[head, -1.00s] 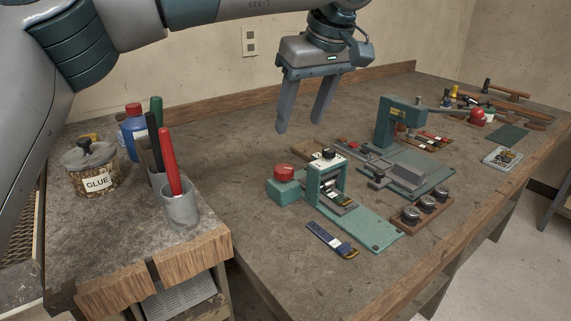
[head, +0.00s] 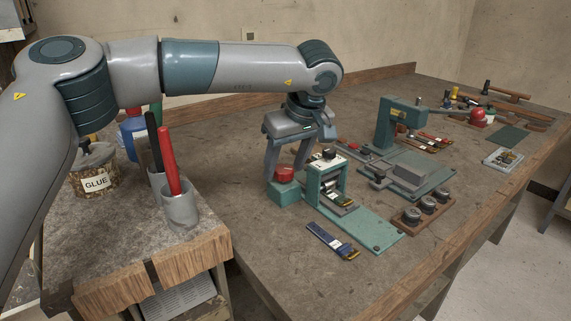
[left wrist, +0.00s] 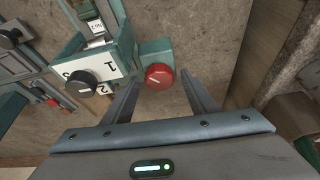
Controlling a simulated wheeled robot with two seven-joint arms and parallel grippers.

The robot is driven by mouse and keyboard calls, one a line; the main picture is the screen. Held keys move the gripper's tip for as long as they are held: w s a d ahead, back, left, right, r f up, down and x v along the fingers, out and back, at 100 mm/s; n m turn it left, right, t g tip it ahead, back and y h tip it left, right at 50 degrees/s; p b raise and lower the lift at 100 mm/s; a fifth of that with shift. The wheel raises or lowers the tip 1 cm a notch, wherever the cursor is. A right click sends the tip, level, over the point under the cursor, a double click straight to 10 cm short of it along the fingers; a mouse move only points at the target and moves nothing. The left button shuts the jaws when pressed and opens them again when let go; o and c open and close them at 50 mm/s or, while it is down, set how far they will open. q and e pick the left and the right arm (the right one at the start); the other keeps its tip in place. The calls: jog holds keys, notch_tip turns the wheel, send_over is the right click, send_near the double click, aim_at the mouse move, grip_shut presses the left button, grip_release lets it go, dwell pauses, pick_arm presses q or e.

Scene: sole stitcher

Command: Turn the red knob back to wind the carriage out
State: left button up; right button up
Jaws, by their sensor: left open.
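The red knob (head: 285,173) sits on a teal block (head: 284,191) at the left end of the small teal machine. In the left wrist view the red knob (left wrist: 159,77) shows a pale line across its face. My left gripper (head: 284,174) is open and points down over the knob. In the left wrist view its two fingertips (left wrist: 160,82) lie on either side of the knob, apart from it. The carriage (head: 338,199) shows inside the teal frame (head: 327,176), partly hidden by it. My right gripper is not in view.
A black dial knob (left wrist: 81,83) beside a white numbered plate is close to the left finger. A blue strip (head: 331,240) lies in front of the machine. A teal press (head: 398,127) stands behind it. A grey cup (head: 179,207) with markers and a glue jar (head: 95,170) stand left.

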pick_arm(q)
jog(key=c, duration=1.1)
jog(key=shift+o, duration=0.2)
